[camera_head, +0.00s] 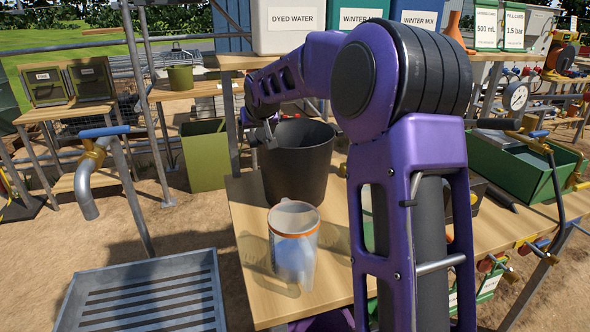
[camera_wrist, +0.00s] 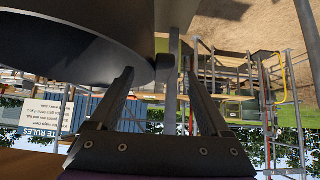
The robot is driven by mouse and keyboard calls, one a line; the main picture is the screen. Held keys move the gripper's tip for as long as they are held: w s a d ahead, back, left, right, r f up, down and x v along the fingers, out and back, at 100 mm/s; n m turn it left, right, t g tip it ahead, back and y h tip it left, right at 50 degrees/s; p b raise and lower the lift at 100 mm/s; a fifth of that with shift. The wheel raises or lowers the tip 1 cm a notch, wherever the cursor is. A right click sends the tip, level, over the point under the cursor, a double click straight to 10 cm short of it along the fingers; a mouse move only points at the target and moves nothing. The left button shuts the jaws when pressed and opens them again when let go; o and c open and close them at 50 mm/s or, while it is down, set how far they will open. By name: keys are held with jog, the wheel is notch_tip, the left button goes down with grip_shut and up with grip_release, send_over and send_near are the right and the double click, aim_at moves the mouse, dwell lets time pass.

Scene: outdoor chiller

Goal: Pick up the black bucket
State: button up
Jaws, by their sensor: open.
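The black bucket (camera_head: 300,165) stands upright on the wooden table, partly hidden behind my purple arm in the head view. In the wrist view its dark curved side and rim (camera_wrist: 75,45) fill the upper left. My gripper (camera_head: 263,136) is at the bucket's left rim in the head view, seen small and partly hidden. In the wrist view the two fingers (camera_wrist: 161,75) are spread apart, with the bucket's edge close to the left finger. I cannot tell whether the rim lies between the fingers or whether they touch it.
A clear jug with an orange rim (camera_head: 293,240) stands in front of the bucket on the wooden table (camera_head: 262,290). A grey slatted tray (camera_head: 145,262) and a tap (camera_head: 85,185) are to the left. An olive bin (camera_head: 204,155) stands behind. White labelled containers (camera_head: 290,28) stand on a shelf.

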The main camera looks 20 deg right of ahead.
aim_at(255, 138)
jog(key=x, duration=0.4)
jog(key=shift+d, duration=0.1)
grip_shut()
dwell(1.3)
